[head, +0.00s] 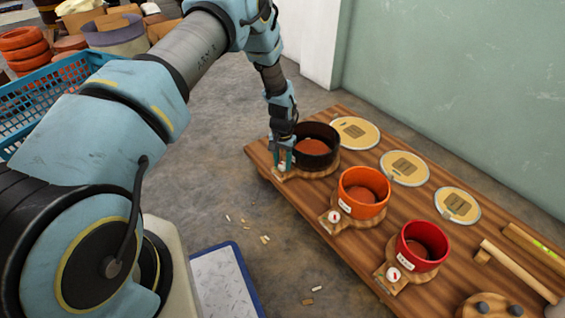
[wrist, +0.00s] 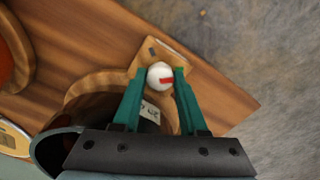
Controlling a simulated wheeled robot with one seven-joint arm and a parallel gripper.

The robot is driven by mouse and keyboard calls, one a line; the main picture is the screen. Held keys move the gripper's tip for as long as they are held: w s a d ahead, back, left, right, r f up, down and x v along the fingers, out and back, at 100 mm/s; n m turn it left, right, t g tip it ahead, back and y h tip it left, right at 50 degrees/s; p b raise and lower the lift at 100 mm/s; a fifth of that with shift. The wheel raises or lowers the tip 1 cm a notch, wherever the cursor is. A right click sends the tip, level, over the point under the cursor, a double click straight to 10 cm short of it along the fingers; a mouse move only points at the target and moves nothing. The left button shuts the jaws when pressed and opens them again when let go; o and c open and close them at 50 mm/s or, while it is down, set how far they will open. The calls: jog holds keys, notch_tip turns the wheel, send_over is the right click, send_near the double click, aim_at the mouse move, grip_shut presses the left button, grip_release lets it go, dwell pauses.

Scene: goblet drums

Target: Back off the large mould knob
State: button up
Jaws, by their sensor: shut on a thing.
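The large mould (head: 316,146) is a dark brown round pot at the far left end of the wooden bench. Its knob shows in the wrist view as a white ball-like knob (wrist: 160,77) with a red mark, on a small wooden block beside the mould. My gripper (head: 284,160) reaches down at the mould's left side. In the wrist view its green fingers (wrist: 160,84) stand on both sides of the knob and are shut on it. The dark mould wall (wrist: 85,122) shows partly behind my gripper.
An orange mould (head: 363,193) and a red mould (head: 422,246), each with a white knob, stand along the bench (head: 300,205). Several round yellow discs (head: 404,168) lie behind them. Rods (head: 520,271) lie at the right. A blue crate (head: 50,100) stands left.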

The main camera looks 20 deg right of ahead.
grip_shut()
jog(key=n+p, duration=0.1)
jog(key=n, duration=0.3)
jog(key=shift+r+n+p, duration=0.1)
jog(key=shift+n+p, duration=0.3)
jog(key=n+p, duration=0.1)
jog(key=n, duration=0.3)
jog(key=shift+n, duration=0.3)
jog(key=n, duration=0.5)
jog(key=shift+p, duration=0.35)
jog(key=shift+n, duration=2.5)
